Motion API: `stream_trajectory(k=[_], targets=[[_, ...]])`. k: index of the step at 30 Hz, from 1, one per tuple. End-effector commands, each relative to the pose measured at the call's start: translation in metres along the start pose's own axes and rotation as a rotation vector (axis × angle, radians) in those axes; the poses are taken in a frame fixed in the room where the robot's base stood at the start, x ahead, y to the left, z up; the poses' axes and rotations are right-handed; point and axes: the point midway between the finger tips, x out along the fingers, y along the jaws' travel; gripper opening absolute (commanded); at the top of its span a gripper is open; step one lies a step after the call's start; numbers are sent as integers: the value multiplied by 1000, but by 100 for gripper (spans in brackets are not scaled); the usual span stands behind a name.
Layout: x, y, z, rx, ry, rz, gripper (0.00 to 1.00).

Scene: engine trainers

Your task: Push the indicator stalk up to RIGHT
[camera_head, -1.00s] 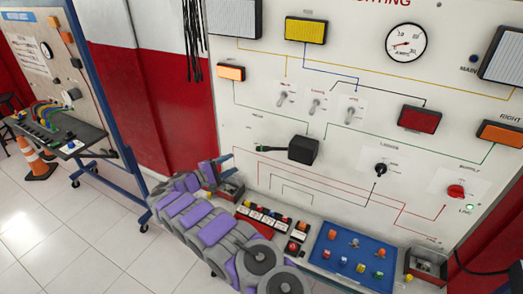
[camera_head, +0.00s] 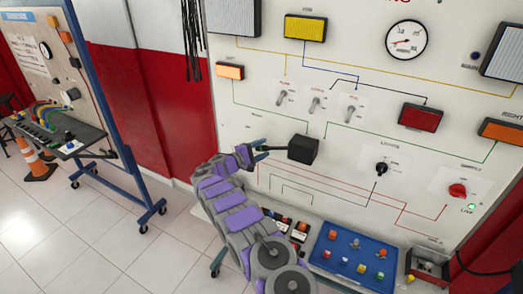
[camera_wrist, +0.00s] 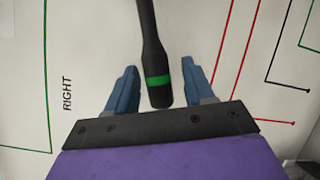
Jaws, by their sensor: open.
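The indicator stalk is a dark rod with a green band, sticking out leftward from a black box (camera_head: 303,149) on the white panel; the stalk (camera_head: 277,149) looks about level. In the wrist view, the stalk (camera_wrist: 153,55) comes down from the top edge, and its blunt tip lies between my two blue fingers. My gripper (camera_head: 259,150) is open around the stalk's end, with a visible gap on each side. The gripper also shows in the wrist view (camera_wrist: 158,72). The printed word RIGHT (camera_wrist: 67,93) is on the panel, left of the fingers there.
Toggle switches (camera_head: 316,103) sit above the box. A black rotary knob (camera_head: 382,168) and red knob (camera_head: 457,190) are to its right. A blue tray (camera_head: 350,257) with small bulbs lies below. Another trainer board (camera_head: 68,85) stands at the left, beyond open floor.

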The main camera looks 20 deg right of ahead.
Motion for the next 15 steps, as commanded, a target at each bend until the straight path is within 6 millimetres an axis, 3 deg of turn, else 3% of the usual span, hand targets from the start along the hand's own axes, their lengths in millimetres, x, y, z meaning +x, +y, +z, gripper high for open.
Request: stream_trajectory(k=[9,15], targets=[[2,0,0,0,-1,0,52],[2,0,0,0,-1,0,33]])
